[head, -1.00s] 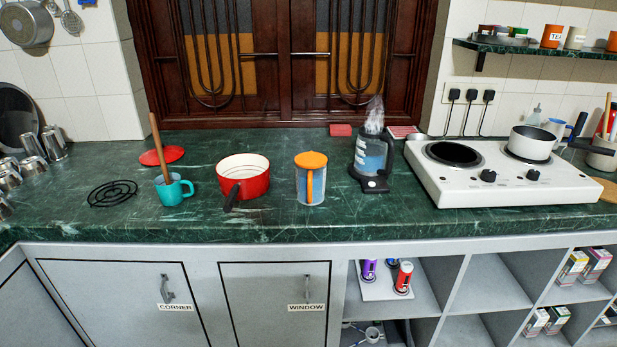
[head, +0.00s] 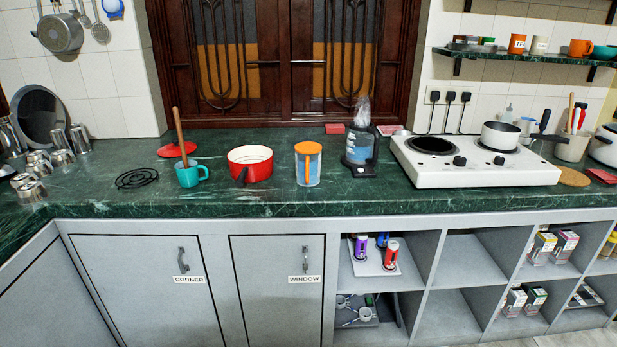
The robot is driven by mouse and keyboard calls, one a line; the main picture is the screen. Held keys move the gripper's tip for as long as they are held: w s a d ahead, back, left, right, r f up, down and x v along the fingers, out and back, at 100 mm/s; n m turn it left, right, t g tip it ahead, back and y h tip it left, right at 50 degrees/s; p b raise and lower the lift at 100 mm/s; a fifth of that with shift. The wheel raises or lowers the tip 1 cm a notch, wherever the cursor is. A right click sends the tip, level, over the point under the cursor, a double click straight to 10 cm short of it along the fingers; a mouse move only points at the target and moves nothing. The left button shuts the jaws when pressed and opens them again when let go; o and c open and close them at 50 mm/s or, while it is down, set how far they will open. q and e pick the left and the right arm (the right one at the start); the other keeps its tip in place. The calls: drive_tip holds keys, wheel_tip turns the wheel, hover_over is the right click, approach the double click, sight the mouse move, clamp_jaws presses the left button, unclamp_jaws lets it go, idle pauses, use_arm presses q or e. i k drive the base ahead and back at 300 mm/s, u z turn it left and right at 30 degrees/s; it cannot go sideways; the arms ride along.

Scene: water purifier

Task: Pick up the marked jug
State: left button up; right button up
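A clear jug (head: 308,170) with an orange lid stands upright on the green counter, with blue content showing through its side. A second, smaller jug-like vessel with a blue handle (head: 526,128) stands at the right behind the hob. A clear kettle (head: 361,150) with a black base stands right of the orange-lidded jug, with a pale plume above it. I cannot make out a mark on any of them. Neither of my grippers is in view.
A red pan (head: 251,165) and a teal mug (head: 190,175) holding a wooden stick stand left of the orange-lidded jug. A white hob (head: 470,172) with a pot (head: 500,135) is at right. The counter's front edge (head: 320,208) is clear before the jug.

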sight(307, 154)
drive_tip(key=u, duration=0.5)
drive_tip(key=i, duration=0.95)
drive_tip(key=u, duration=0.1)
